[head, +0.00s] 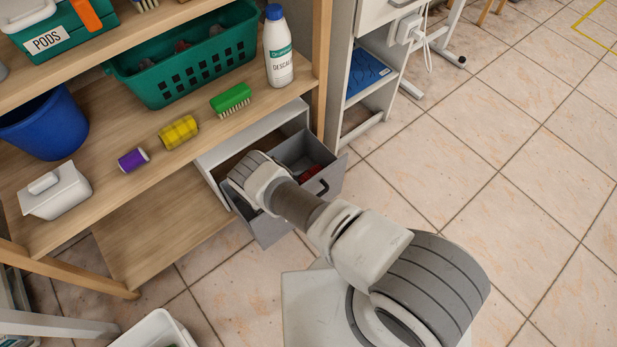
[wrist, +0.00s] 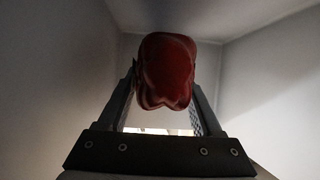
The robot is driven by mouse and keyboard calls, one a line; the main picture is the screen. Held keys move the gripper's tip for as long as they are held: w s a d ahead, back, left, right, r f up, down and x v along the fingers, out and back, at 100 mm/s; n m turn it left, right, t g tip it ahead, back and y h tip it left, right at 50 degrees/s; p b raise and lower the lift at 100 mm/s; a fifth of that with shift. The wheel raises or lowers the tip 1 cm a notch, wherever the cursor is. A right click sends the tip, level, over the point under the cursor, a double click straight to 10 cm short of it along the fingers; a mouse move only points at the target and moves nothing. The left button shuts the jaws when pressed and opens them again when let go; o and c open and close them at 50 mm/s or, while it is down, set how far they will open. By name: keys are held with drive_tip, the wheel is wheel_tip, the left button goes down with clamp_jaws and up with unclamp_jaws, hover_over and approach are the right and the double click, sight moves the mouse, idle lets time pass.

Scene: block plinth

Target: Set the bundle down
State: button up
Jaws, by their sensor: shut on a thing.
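The bundle (wrist: 167,72) is a dark red, rounded, folded-looking thing between the two fingers of my gripper (wrist: 166,95) in the wrist view. The fingers press on its left and right sides. Pale grey walls rise around it. In the head view my arm reaches to the open grey drawer (head: 272,231) low in the white unit, and my own wrist hides the gripper. A red patch (head: 310,173) shows inside the drawer; I cannot tell whether it is the held bundle. What lies under the bundle is hidden.
Above and left, a wooden shelf (head: 90,205) holds a green brush (head: 231,98), yellow roll (head: 178,132), purple spool (head: 133,160), white bottle (head: 278,50), teal basket (head: 190,55) and blue bucket (head: 45,125). A wooden post stands beside the drawer.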

drive_tip(key=o, duration=1.2)
drive_tip(key=shift+r, duration=0.55)
drive_tip(key=p+v, duration=0.2)
drive_tip(key=v, duration=0.5)
drive_tip(key=shift+s+a+r, duration=0.2)
drive_tip(key=shift+a, duration=0.05)
